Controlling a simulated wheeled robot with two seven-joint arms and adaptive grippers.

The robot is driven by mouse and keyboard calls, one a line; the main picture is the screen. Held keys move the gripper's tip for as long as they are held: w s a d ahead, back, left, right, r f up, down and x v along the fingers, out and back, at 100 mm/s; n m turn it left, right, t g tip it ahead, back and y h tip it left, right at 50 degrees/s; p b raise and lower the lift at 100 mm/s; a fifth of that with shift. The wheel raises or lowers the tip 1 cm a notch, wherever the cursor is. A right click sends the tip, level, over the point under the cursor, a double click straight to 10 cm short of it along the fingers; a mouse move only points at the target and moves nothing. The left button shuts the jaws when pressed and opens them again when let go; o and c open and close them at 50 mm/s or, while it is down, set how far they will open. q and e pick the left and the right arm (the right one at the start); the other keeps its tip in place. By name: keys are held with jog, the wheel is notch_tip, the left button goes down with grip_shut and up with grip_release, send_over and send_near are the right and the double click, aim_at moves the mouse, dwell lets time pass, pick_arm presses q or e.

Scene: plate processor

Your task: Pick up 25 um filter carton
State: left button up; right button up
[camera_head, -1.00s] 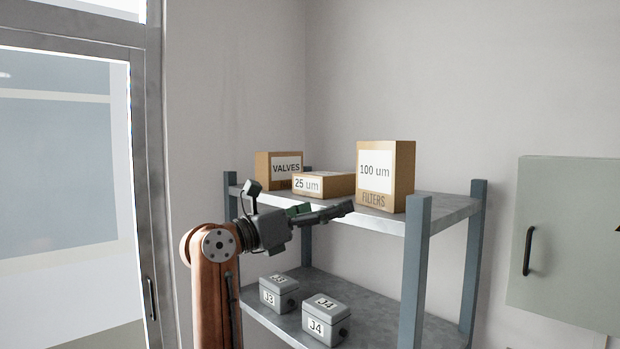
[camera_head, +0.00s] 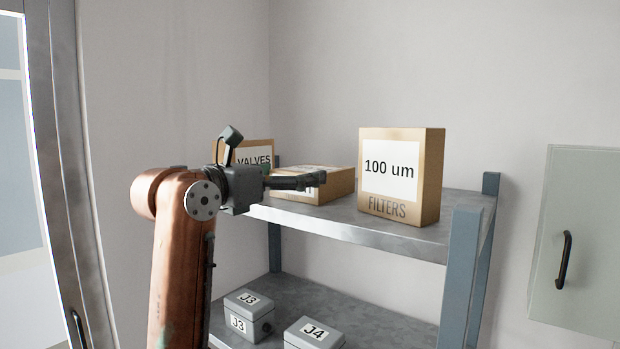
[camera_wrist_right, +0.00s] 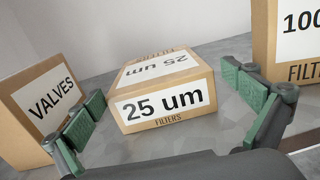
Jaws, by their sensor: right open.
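The 25 um filter carton (camera_wrist_right: 163,98) is a low tan box with white labels, lying on the shelf's top level. In the head view the carton (camera_head: 338,184) is partly hidden behind my right gripper (camera_head: 318,181). In the right wrist view my right gripper (camera_wrist_right: 168,108) is open, with green-padded fingers spread to the left and right in front of the carton. The carton stands ahead of the fingers and I see no contact. My left gripper is not in view.
The VALVES carton (camera_head: 254,154) stands left of the 25 um carton, close to the left finger. The tall 100 um carton (camera_head: 401,178) stands to the right. The grey shelf (camera_head: 380,233) has blue posts. Boxes J3 (camera_head: 249,315) and J4 (camera_head: 313,334) sit below.

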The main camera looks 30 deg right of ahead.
aim_at(309, 168)
jog(key=shift+d+r, duration=0.15)
jog(key=shift+d, duration=0.4)
jog(key=w, duration=0.2)
jog(key=w+f, duration=0.1)
jog(key=shift+d, duration=0.3)
jog(key=d+p, duration=0.1)
jog(key=d, duration=0.2)
jog(key=shift+w+r+p, duration=0.15)
jog(key=shift+r+p, duration=0.15)
jog(key=shift+p, duration=0.1)
jog(key=shift+x, duration=0.95)
jog(key=shift+w+d+f, duration=0.1)
jog(key=shift+w+f, duration=0.05)
jog(key=shift+f, duration=0.1)
jog(key=shift+a+r, duration=0.15)
jog(key=shift+a, duration=0.15)
jog(key=shift+c, duration=1.4)
jog(key=shift+s, duration=0.25)
jog(key=shift+c, duration=0.7)
jog(key=shift+w+d, duration=0.1)
jog(key=shift+d, duration=0.05)
jog(key=c, duration=0.9)
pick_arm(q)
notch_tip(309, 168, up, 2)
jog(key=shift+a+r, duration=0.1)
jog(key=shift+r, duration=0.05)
